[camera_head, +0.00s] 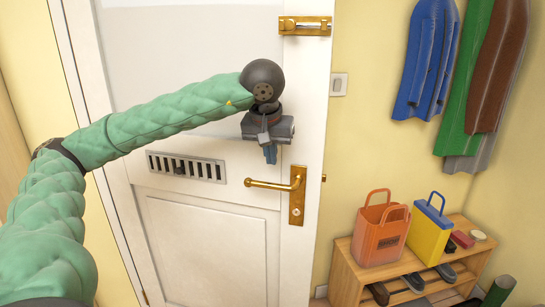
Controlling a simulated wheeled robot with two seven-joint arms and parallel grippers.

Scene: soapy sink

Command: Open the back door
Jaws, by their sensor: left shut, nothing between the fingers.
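The white back door (210,240) fills the middle of the head view. It has a brass lever handle (270,185) on a brass plate near its right edge, a brass bolt (305,26) at the top right and a vent (187,167) at mid height. My left gripper (270,153) is above the lever and in front of the door, pointing down. Its fingers are shut with nothing between them, and they appear apart from the lever. My right gripper is not in view.
A wooden shoe rack (346,270) stands right of the door, bearing an orange bag (380,235), a yellow and blue bag (429,232) and shoes. Coats (428,60) hang on the wall above. A light switch (338,84) is beside the door. The wall between coats and rack is clear.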

